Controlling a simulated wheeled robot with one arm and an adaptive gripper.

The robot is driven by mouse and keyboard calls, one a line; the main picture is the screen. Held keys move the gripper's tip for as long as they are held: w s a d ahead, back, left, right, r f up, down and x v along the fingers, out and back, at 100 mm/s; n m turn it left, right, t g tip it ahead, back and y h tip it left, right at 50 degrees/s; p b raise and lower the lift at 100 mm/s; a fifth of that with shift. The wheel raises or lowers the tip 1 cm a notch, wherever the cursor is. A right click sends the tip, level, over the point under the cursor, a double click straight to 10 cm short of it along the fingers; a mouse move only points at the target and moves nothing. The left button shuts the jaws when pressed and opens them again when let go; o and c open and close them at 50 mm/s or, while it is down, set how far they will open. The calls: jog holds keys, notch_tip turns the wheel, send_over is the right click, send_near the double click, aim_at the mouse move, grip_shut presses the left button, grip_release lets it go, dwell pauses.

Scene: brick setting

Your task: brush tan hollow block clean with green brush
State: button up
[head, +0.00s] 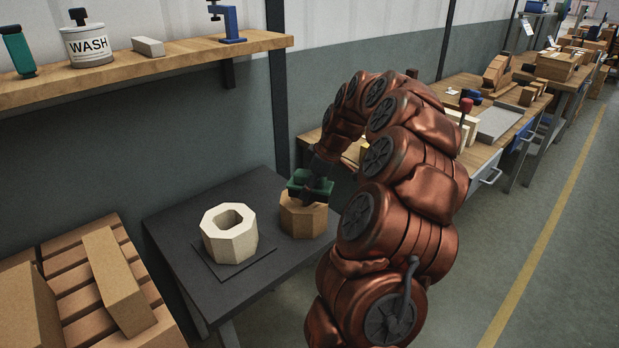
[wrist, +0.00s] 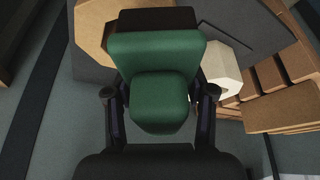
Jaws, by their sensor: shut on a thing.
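The tan hollow block (head: 303,221) stands on the dark table, and its tan side also shows in the wrist view (wrist: 92,28). My gripper (head: 318,187) is shut on the green brush (head: 298,184). In the wrist view the green brush (wrist: 158,65) sits between my two dark fingers (wrist: 160,100), with its dark bristle end pointing away from me. The brush is at the top of the tan block. I cannot tell whether the bristles touch it.
A cream hollow block (head: 231,234) stands on a dark mat on the table (head: 175,232), left of the tan block. A pallet of bricks (head: 88,285) is at lower left. A wooden shelf (head: 190,62) with a WASH tub (head: 88,46) hangs above.

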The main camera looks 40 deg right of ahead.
aim_at(310, 173)
jog(key=shift+f, duration=1.95)
jog(key=shift+s+d+f+p, duration=0.1)
jog(key=shift+d+f+p, duration=0.15)
jog(key=shift+d, duration=0.25)
jog(key=shift+d+f+p, duration=0.2)
jog(key=shift+d, duration=0.25)
jog(key=shift+c, duration=0.5)
jog(key=shift+d+p, duration=0.5)
jog(key=shift+d, duration=0.5)
jog(key=shift+d+r+p, duration=0.1)
jog(key=shift+d+p, duration=0.05)
jog(key=shift+p, duration=0.45)
jog(key=shift+a+f+b, duration=0.3)
jog(key=shift+a+b, duration=0.35)
jog(key=shift+a, duration=0.2)
jog(key=shift+a+b, duration=0.65)
jog(key=shift+a, duration=0.7)
notch_tip(310, 173, up, 3)
jog(key=shift+d+f, duration=0.15)
jog(key=shift+r+p, duration=0.3)
jog(key=shift+r, duration=2.5)
jog(key=shift+r+p, duration=0.2)
jog(key=shift+p, duration=0.5)
